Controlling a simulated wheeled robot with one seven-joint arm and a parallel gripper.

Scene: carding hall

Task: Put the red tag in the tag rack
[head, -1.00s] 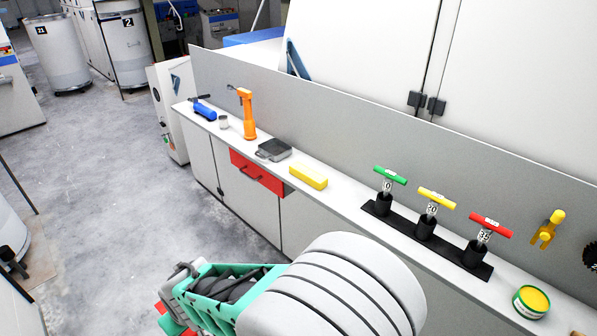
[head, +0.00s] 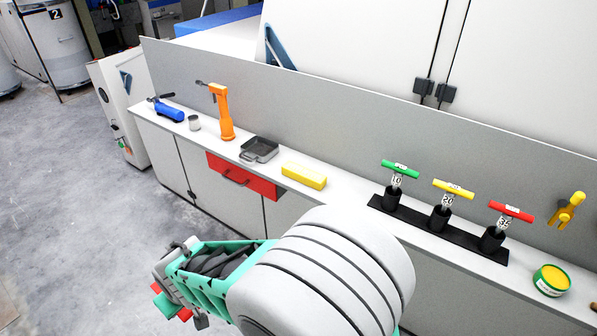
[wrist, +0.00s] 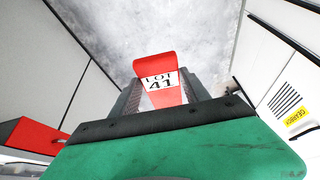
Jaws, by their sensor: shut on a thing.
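The red tag (wrist: 161,69), marked "LOT 41", is held between the two fingers of my gripper (wrist: 160,92) in the wrist view. Its top end sticks out past the fingers, over grey floor. In the head view my green gripper body is at the lower left, in front of the bench and over the floor. Small red patches (head: 184,314) show beside it there, but I cannot tell which part is the tag.
A long narrow bench (head: 345,190) carries a blue tool (head: 168,111), orange tool (head: 224,112), grey tray (head: 259,149), yellow block (head: 304,176), black stand (head: 410,215) with three T-handled tools, and yellow tin (head: 551,280). Floor at left is clear.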

